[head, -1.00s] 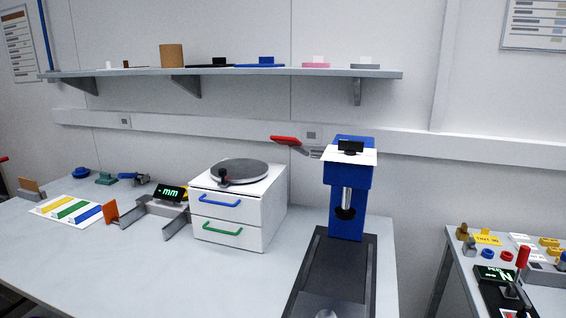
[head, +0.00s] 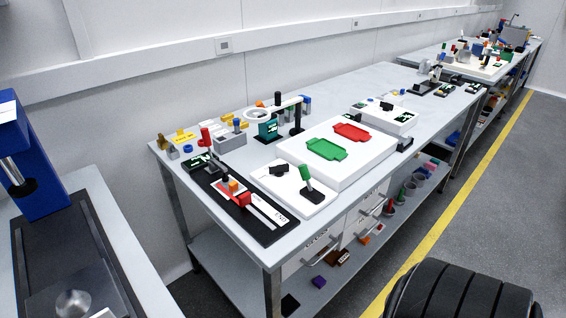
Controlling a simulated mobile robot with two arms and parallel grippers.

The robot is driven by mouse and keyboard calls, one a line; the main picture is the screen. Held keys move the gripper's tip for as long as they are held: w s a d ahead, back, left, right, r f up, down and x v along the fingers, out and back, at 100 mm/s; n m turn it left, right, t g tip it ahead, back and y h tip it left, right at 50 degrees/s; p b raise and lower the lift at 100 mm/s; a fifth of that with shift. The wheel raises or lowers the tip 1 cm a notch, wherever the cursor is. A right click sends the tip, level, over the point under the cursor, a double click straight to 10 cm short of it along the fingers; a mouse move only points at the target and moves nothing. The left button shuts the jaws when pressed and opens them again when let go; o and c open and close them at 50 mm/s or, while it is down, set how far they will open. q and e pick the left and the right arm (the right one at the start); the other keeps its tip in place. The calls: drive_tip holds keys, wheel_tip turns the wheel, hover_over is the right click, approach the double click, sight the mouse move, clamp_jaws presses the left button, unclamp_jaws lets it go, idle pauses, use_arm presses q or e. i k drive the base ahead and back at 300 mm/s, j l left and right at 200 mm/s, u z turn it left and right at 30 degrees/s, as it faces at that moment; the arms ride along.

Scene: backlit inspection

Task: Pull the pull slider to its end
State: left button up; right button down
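The pull slider is a black panel (head: 262,233) lying on the near left part of the workbench. A white track (head: 266,213) runs along it toward the lower right, where small lettering that looks like "END" is printed. A red slider piece (head: 242,199) sits near the upper left part of the track, with a small orange block (head: 233,186) beside it. Whether the two are joined is too small to tell. Neither of my grippers is in view.
A white box with a black lever and green handle (head: 300,190) stands right of the slider. A white platform with green and red trays (head: 340,150) is behind it. A blue press (head: 30,150) stands on a separate table at left, across a gap.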

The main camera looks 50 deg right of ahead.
sight(245, 199)
drive_tip(key=z, duration=1.1)
